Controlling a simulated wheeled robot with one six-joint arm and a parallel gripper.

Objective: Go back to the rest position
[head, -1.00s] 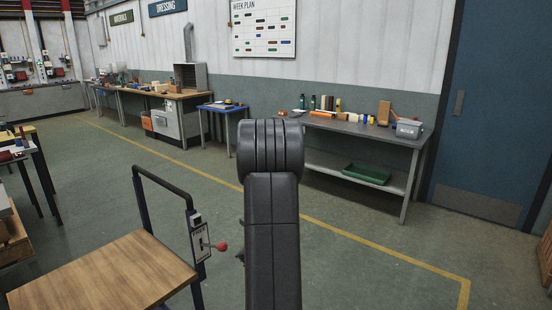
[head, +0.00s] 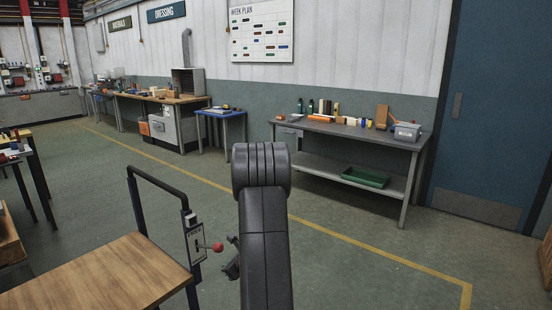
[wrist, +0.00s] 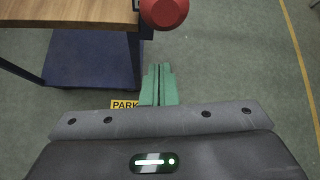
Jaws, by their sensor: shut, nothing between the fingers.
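My gripper (wrist: 158,88) shows in the wrist view with its green fingers together and nothing between them. It points over the green floor beside a cart. In the head view my dark arm stands in the middle, and part of the wrist end shows to its left, close to the red knob; the fingertips are hidden there.
The wood-topped cart (head: 100,276) is at lower left, with a red lever knob (head: 217,247); the knob also shows in the wrist view (wrist: 172,10). A yellow PARK label (wrist: 125,104) lies by the fingers. A grey workbench (head: 345,131) stands along the wall.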

